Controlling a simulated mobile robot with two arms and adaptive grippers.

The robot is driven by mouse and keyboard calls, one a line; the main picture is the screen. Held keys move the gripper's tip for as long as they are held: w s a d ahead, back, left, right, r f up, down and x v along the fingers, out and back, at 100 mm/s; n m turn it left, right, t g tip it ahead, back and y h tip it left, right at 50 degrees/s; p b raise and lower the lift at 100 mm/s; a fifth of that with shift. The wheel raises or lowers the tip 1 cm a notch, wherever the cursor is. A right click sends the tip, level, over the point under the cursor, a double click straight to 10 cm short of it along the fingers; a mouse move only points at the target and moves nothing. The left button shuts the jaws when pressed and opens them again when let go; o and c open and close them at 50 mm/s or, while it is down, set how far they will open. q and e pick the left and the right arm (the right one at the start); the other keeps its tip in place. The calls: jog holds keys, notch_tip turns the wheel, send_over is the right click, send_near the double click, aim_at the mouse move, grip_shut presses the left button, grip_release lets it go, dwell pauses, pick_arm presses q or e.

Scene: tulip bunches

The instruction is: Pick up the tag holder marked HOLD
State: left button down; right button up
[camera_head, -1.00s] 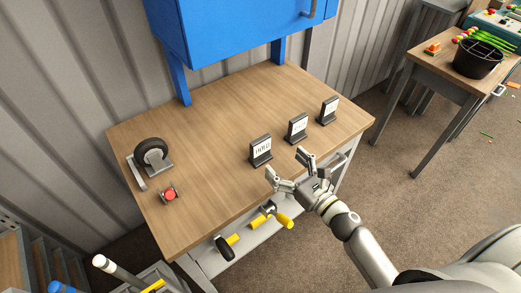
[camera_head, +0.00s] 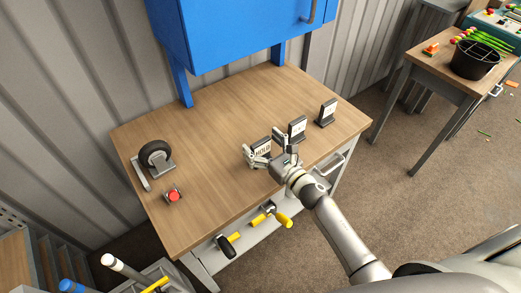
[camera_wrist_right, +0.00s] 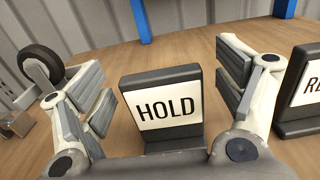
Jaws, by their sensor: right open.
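The tag holder marked HOLD (camera_wrist_right: 166,108) is a dark block with a white card, upright on the workbench. It fills the middle of the right wrist view, between the two fingers. In the head view the HOLD holder (camera_head: 262,146) is the left one of three and is partly covered by my gripper. My right gripper (camera_head: 267,157) is open around the HOLD holder, with one finger on each side. In the right wrist view the fingers (camera_wrist_right: 168,90) stand apart from its sides. My left gripper is not in view.
A second holder (camera_head: 297,128) stands close to the right finger, and a third (camera_head: 326,112) farther right. A caster wheel (camera_head: 155,154) and a red-button piece (camera_head: 173,195) are at the left. The bench (camera_head: 215,150) is clear between. A blue cabinet (camera_head: 240,30) hangs above.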

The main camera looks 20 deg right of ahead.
jog(key=shift+w+a, duration=0.15)
jog(key=shift+w, duration=0.15)
jog(key=c, duration=1.4)
jog(key=shift+c, duration=0.4)
jog(key=shift+r, duration=0.15)
